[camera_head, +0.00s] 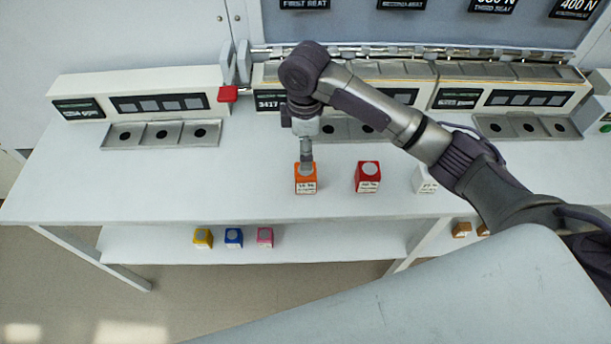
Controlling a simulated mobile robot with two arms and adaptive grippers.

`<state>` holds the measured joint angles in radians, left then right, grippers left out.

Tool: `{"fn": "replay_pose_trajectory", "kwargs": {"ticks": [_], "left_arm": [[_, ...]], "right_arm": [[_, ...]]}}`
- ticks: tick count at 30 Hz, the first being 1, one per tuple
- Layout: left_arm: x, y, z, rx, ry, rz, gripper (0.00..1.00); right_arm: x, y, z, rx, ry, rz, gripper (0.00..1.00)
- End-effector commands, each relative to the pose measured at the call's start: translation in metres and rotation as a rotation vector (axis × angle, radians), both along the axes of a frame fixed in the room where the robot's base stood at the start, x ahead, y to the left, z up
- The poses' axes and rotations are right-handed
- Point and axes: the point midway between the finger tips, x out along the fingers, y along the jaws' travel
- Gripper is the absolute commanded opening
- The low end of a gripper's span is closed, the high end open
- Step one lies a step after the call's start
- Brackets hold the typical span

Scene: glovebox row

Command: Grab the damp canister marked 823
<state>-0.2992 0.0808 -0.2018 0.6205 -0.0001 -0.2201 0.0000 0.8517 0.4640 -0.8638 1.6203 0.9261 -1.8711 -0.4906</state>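My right gripper (306,163) reaches in from the right and points straight down at the orange canister (305,186) on the bench. Its fingertips cover the top of that canister; whether they grip it is too small to tell. A red canister (367,184) and a white canister (425,181) stand to the right of it, the white one partly behind my arm. Yellow (203,239), blue (234,238) and pink (265,237) canisters stand on the lower shelf. Their labels are too small to read surely; I cannot make out 823. My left gripper is out of view.
Instrument units with square trays line the back of the bench (110,185). A red block (228,94) sits at the left unit's end. Brown blocks (461,230) are on the shelf at right. The bench's left part is clear. A pale panel (450,300) fills the lower right foreground.

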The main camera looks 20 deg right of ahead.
Motion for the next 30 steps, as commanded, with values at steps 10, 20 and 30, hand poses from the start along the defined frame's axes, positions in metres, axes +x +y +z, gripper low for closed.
{"fn": "replay_pose_trajectory", "kwargs": {"ticks": [10,20,30], "left_arm": [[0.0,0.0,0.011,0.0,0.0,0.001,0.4],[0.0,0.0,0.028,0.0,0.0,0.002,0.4],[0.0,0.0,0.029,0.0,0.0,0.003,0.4]], "right_arm": [[-0.001,0.0,-0.059,0.001,0.0,-0.002,0.85],[-0.003,-0.001,-0.091,-0.001,0.002,-0.003,0.85],[-0.002,0.0,-0.117,0.001,-0.003,-0.001,0.85]]}}
